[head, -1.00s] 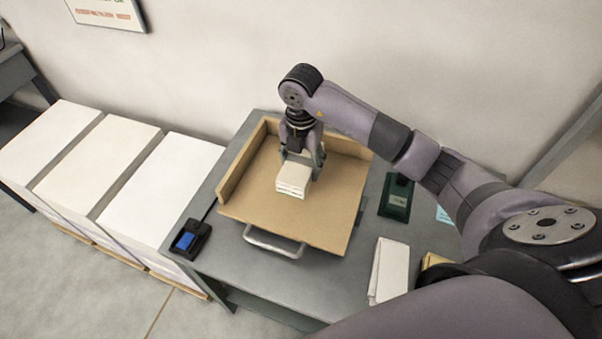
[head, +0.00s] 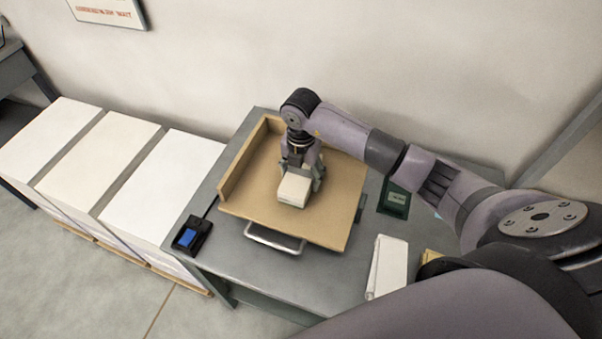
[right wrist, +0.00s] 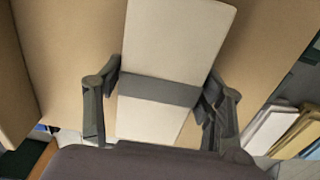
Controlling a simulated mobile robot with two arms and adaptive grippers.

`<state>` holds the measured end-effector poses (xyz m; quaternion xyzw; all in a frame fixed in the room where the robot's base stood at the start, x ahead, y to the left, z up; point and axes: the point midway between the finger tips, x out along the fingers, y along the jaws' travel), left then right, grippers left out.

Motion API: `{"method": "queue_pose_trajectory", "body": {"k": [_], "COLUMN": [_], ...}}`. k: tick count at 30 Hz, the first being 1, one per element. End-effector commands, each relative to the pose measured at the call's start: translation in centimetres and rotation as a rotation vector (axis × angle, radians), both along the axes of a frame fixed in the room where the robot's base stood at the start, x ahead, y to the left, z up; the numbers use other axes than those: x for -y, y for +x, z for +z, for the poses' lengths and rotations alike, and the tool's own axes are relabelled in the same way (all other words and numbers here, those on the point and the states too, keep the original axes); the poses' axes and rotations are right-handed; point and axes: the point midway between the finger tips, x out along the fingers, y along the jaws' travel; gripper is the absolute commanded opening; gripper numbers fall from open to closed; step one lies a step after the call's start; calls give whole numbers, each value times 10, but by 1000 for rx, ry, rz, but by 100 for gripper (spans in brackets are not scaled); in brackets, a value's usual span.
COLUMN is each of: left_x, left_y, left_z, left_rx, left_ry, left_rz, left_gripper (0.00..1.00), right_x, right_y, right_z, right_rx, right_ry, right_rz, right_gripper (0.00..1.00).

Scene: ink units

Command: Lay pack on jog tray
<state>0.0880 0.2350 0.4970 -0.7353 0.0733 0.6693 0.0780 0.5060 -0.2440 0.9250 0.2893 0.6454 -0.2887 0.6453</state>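The pack (head: 295,188) is a small white block of paper over the middle of the tan jog tray (head: 325,220). My right gripper (head: 301,178) points down at it, with a finger on each side. In the right wrist view the pack (right wrist: 180,40) has a grey band around it and sits between the two fingers (right wrist: 160,92), which look closed against its sides. I cannot tell whether its underside touches the tray floor. My left gripper is out of view.
The tray stands on a grey table (head: 335,282), with raised walls at the left and back and a metal handle (head: 272,238) in front. A black device with a blue screen (head: 190,236), a green device (head: 396,197) and white paper (head: 388,265) lie around it. Tall paper stacks (head: 165,185) stand left.

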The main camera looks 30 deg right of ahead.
Motion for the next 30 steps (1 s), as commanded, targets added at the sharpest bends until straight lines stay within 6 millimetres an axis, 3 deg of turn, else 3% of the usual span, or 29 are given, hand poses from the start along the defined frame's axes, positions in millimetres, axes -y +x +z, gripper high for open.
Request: {"method": "queue_pose_trajectory", "body": {"k": [5, 17, 20, 30], "left_x": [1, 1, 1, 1], "left_y": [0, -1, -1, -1], "left_z": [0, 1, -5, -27], "left_rx": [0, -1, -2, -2], "left_ry": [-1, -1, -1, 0], "left_rz": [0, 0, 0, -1], "left_gripper": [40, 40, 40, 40], "right_x": [0, 0, 1, 0], "right_y": [0, 1, 2, 2], "right_z": [0, 6, 18, 89], "right_rx": [0, 1, 6, 6], "right_ry": [0, 0, 0, 0], "right_rz": [0, 0, -1, 0], "right_gripper": [78, 78, 78, 78]}}
